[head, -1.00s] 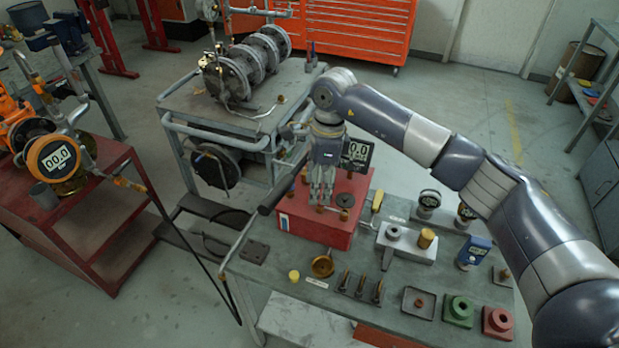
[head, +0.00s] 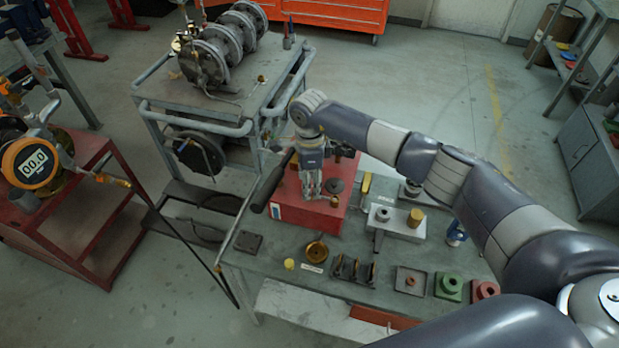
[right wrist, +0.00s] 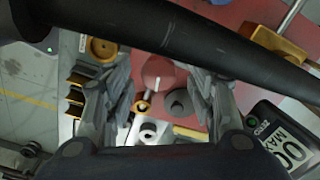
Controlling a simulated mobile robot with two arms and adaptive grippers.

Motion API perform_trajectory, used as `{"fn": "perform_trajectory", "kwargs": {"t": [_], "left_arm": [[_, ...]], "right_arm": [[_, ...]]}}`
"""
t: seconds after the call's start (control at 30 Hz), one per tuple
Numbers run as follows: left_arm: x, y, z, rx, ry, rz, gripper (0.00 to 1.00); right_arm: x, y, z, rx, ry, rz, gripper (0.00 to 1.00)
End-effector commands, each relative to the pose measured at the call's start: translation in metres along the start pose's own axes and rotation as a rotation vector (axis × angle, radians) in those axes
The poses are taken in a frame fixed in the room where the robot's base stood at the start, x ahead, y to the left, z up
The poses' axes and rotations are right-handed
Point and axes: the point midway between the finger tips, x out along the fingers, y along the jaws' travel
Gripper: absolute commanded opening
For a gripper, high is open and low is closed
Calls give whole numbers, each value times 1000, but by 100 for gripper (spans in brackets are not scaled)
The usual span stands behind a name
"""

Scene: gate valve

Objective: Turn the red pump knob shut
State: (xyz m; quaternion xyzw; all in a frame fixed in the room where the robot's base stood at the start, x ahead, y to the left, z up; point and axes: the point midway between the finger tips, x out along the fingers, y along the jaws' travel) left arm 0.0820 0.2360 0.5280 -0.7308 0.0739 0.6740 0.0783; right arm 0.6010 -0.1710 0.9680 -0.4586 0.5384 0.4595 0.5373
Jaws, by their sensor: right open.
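The red pump box (head: 294,216) stands at the left end of the grey workbench (head: 275,262). My right gripper (head: 311,190) points down over its top, and its fingers hide part of that top. In the right wrist view my right gripper (right wrist: 163,88) is open, with a finger on each side and nothing held. A round red part (right wrist: 157,71), which looks like the knob, shows between the fingers with a pale pin at its lower edge. I cannot tell its height or any contact. A grey round cap (right wrist: 179,103) lies beside it. My left gripper is not in view.
A black lever handle (head: 271,184) slants at the box's left and crosses the top of the wrist view. A digital gauge (right wrist: 283,140) is close to the right finger. A brass cup (head: 316,250), bolts and a grey block (head: 398,224) occupy the bench.

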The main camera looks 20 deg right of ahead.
Motion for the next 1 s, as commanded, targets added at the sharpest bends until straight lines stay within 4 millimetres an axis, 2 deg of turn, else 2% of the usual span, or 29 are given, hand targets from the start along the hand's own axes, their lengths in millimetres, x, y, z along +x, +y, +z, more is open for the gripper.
{"fn": "perform_trajectory", "kwargs": {"t": [0.03,0.13,0.33,0.37,0.53,1.0], "left_arm": [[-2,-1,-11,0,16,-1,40],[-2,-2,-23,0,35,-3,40],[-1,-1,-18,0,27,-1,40],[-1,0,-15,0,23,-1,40],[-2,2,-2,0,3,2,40],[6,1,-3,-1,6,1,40]], "right_arm": [[2,0,0,-1,0,1,51],[5,0,0,-1,0,0,51],[6,0,0,-1,0,0,51],[6,0,0,-1,0,0,46],[5,0,0,-1,0,0,8],[6,-1,0,67,0,-2,6]]}}
